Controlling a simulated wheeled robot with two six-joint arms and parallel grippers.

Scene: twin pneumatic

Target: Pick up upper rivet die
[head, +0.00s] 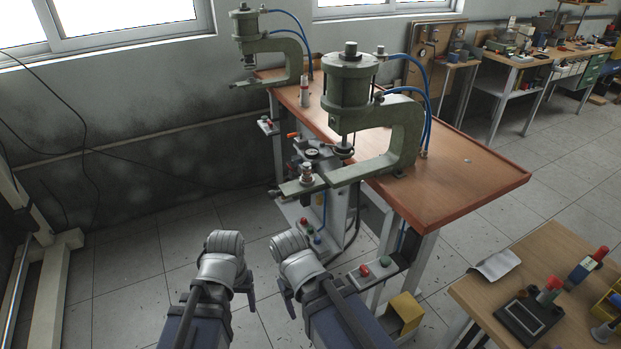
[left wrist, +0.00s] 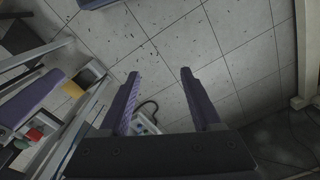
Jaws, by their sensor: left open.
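I cannot tell for sure which part is the upper rivet die. The near green pneumatic press (head: 350,80) stands on the orange-brown table, its ram pointing down. A small metal cylindrical part (head: 306,174) sits on the plate below and left of the ram. My left gripper (head: 247,290) is low in front of the table, mostly hidden behind its arm.
A second green press (head: 265,48) stands farther back on the table (head: 460,185). A wooden bench (head: 470,290) at lower right holds a dark tray (head: 528,318), red-topped items and a yellow bin (head: 608,306). A yellow block (head: 405,312) is near the table leg.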

